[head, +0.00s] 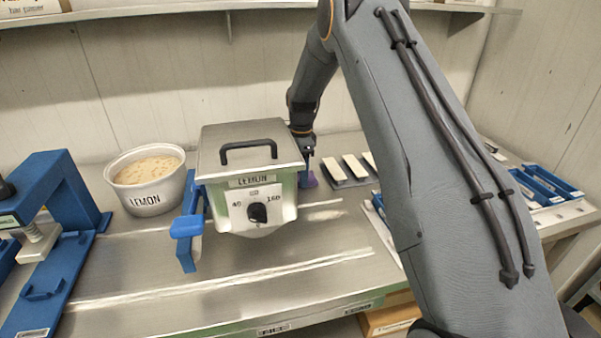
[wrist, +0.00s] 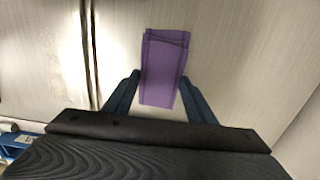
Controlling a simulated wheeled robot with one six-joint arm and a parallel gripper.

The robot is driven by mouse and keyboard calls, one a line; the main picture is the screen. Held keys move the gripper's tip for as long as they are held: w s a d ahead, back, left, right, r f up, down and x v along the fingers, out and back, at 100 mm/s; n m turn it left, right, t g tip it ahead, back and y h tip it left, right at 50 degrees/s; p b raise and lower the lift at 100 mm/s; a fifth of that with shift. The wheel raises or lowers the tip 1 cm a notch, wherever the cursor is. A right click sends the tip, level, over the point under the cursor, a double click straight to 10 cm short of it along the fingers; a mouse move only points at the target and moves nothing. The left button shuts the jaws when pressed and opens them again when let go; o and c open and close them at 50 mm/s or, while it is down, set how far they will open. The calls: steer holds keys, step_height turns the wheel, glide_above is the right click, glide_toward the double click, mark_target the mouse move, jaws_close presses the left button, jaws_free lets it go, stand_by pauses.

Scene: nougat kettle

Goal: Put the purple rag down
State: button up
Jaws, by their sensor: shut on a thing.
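The purple rag (wrist: 163,66) is a folded strip between the two blue fingers of my gripper (wrist: 160,92) in the wrist view. My gripper is shut on it. In the head view a small part of the purple rag (head: 308,180) shows just right of the kettle, low near the worktop. My gripper (head: 306,165) is there too, partly hidden behind the kettle and my arm. I cannot tell whether the rag touches the worktop.
The steel kettle (head: 210,160) labelled LEMON stands beside my gripper. A white LEMON tub (head: 147,199) is at left, near a blue press (head: 62,205). A dark tray (head: 347,184) with pale bars lies right of the rag. The front worktop (head: 290,262) is clear.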

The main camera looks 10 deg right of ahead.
steer(key=shift+f, duration=0.15)
steer(key=o, duration=1)
steer(key=shift+c, duration=0.2)
step_height(320, 180, up, 12)
steer(key=b, duration=0.4)
steer(key=shift+r, duration=0.2)
steer(key=shift+d, duration=0.1)
